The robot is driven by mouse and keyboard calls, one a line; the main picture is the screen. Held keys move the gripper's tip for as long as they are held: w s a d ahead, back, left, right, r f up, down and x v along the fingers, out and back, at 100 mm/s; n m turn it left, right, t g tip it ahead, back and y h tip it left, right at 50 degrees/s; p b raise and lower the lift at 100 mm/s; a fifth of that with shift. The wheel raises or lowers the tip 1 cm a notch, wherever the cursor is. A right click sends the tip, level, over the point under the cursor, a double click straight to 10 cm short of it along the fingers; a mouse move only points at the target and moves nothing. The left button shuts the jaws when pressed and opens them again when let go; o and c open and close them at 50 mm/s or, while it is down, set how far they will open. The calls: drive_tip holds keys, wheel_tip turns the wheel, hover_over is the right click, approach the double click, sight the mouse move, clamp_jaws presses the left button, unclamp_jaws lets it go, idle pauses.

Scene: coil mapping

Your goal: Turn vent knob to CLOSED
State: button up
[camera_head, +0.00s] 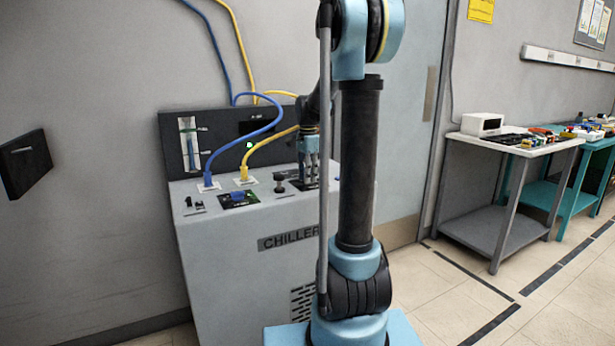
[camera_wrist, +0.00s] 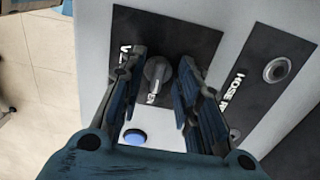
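The chiller (camera_head: 222,262) is a grey cabinet with controls on its top. In the wrist view, a grey metal knob (camera_wrist: 156,72) stands on a black plate (camera_wrist: 203,42) with white lettering partly hidden by my fingers. I cannot read which setting the knob points to. My gripper (camera_wrist: 160,76) is open, with one dark finger on each side of the knob and a gap showing; I cannot tell if either finger touches it. In the head view, my gripper (camera_head: 310,176) points down at the right part of the chiller top, and the knob there is hidden.
A blue hose (camera_head: 208,178) and a yellow hose (camera_head: 244,172) plug into the chiller top beside my gripper. A hose port (camera_wrist: 277,69) and a blue button (camera_wrist: 134,137) are near the plate.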

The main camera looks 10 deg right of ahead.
drive_tip(key=shift+c, duration=0.2)
clamp_jaws()
drive_tip(key=shift+n, duration=0.4)
drive_tip(key=n, duration=0.8)
drive_tip(key=shift+d+n, duration=0.1)
drive_tip(key=shift+n, duration=0.2)
drive_tip(key=n, duration=0.4)
drive_tip(key=shift+d+n, duration=0.15)
drive_tip(key=shift+n, duration=2.05)
drive_tip(key=shift+s, duration=0.1)
